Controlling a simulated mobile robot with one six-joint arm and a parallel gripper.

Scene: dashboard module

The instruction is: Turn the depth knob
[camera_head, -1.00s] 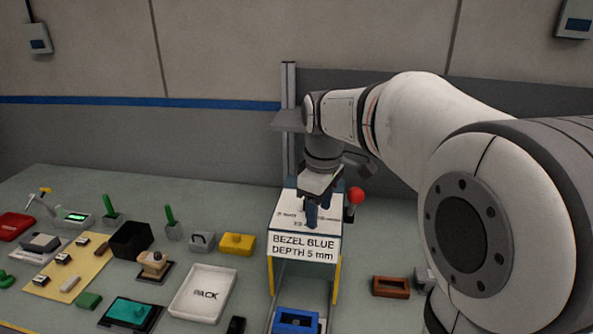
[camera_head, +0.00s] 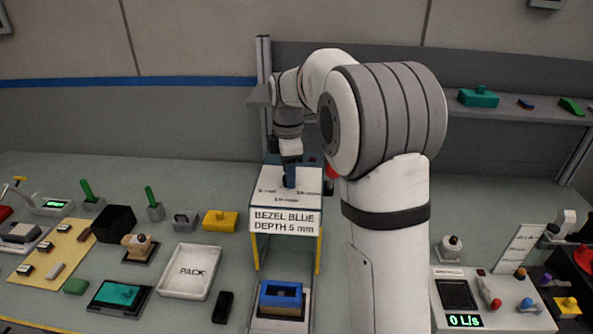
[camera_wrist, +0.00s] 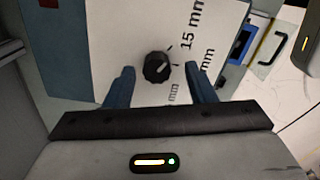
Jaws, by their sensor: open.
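The depth knob (camera_wrist: 157,67) is a round black dial on a white panel with tick marks and mm labels. One label reads "15 mm"; the others are partly cut off or covered. In the wrist view my gripper (camera_wrist: 160,72) is open, its two blue fingers on either side of the knob with gaps between. Whether the fingertips reach down to the panel is unclear. In the head view my gripper (camera_head: 290,176) points down over the white top of the press stand (camera_head: 272,194); the knob is hidden there. The stand's front sign (camera_head: 285,221) reads "BEZEL BLUE DEPTH 5 mm".
A blue bezel part (camera_head: 281,297) sits under the stand. A white PACK tray (camera_head: 194,294) and a yellow block (camera_head: 220,221) stand left of it. My arm covers the area right of the stand. A console (camera_head: 462,273) reading "0 L/s" is at the right.

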